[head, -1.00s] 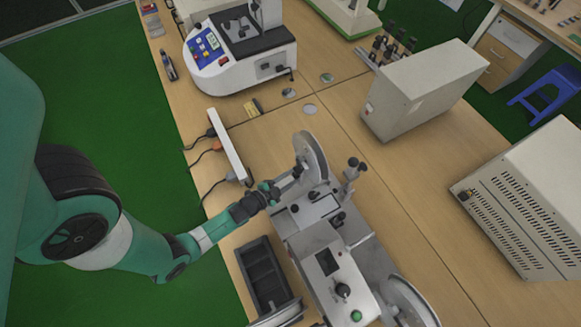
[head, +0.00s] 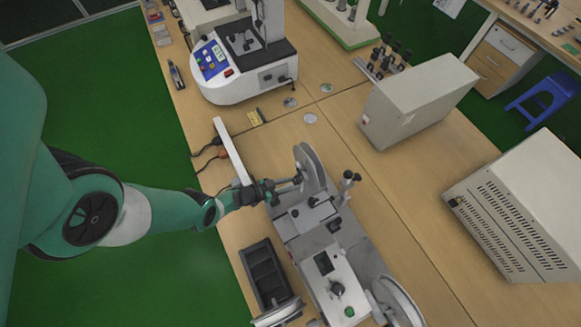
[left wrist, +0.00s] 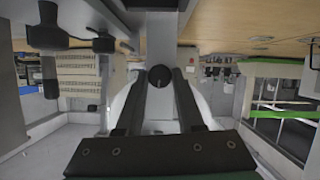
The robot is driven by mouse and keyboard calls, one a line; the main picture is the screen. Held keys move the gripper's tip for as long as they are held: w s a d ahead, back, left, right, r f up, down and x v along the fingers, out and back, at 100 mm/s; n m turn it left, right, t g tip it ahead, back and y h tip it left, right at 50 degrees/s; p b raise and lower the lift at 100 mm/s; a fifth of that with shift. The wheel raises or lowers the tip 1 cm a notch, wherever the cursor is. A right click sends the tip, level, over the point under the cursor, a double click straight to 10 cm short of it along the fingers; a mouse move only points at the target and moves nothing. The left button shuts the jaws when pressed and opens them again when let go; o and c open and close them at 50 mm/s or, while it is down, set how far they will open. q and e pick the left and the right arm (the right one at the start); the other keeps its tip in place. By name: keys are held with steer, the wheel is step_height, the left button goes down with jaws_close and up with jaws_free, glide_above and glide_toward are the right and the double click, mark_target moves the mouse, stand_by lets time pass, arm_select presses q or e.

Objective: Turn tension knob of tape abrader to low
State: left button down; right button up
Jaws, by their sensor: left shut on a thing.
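The tape abrader (head: 322,262) is a grey and white bench machine with a wheel at its far end (head: 310,168) and another wheel at its near right corner (head: 396,300). Its front panel has a black knob (head: 337,288) and a green button (head: 349,311). My left gripper (head: 278,194) is at the machine's far left side, beside the far wheel. In the left wrist view a dark round knob (left wrist: 160,76) sits between the fingertips, and the left gripper (left wrist: 162,84) is shut on it. Its setting marks cannot be read. My right gripper is not in view.
A white power strip (head: 232,150) lies just behind my left gripper. A black tray (head: 264,274) stands left of the abrader. A beige box (head: 418,100) and a vented cabinet (head: 520,205) stand to the right. Bare tabletop lies between them and the abrader.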

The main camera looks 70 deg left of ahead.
arm_select(q)
steer(key=shift+a+r+n+h, duration=0.1)
steer(key=shift+r+n+h, duration=0.05)
steer(key=shift+n+h, duration=0.2)
stand_by(0.3)
steer(key=c, duration=0.5)
jaws_free()
steer(key=p+v, duration=0.5)
steer(key=v, duration=0.5)
steer(key=shift+s, duration=0.2)
steer(key=shift+s+d+r+p, duration=0.2)
steer(key=shift+s+p, duration=0.1)
steer(key=shift+s, duration=0.25)
